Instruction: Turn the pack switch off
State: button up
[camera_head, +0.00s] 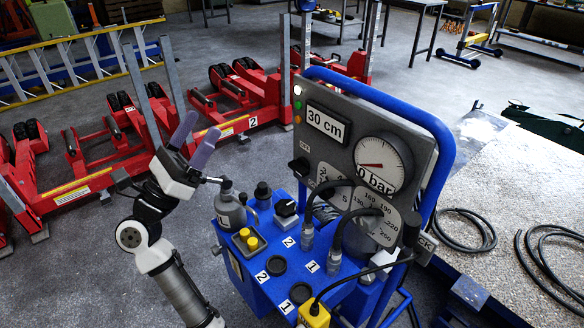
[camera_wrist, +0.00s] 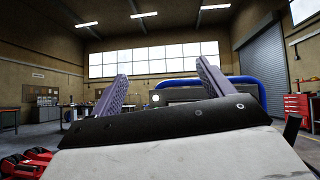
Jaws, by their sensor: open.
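The blue power pack (camera_head: 235,262) stands upright in the middle of the head view, with a grey control panel (camera_head: 345,118). A black rotary switch (camera_head: 299,167) sits at the panel's lower left, under a small label too small to read surely. Another black knob (camera_head: 286,208) sits on the deck below it. I cannot tell for certain which is the pack switch. My gripper (camera_head: 203,122) is open and empty, fingers pointing up, left of the panel and apart from both knobs. The wrist view shows both fingers, with the blue frame (camera_wrist: 240,80) behind; no switch shows there.
A display (camera_head: 326,124) reads 30 cm and a gauge (camera_head: 381,165) reads 0 bar. Hoses (camera_head: 318,200) rise from the deck. Red jacks (camera_head: 240,95) stand behind on the floor.

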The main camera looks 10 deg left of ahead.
jog(key=w+d+f+m+g+y, duration=0.25)
jog(key=w+f+g, duration=0.35)
jog(key=f, duration=0.7)
jog(key=g+y, duration=0.1)
jog(key=g, duration=0.1)
send_near(295, 169)
jog(key=shift+m, duration=0.25)
jog(key=p+x, duration=0.4)
jog(key=x, duration=0.5)
jog(key=shift+w+f, duration=0.15)
jog(key=shift+w, duration=0.05)
jog(key=shift+c, duration=0.4)
jog(key=c, duration=0.9)
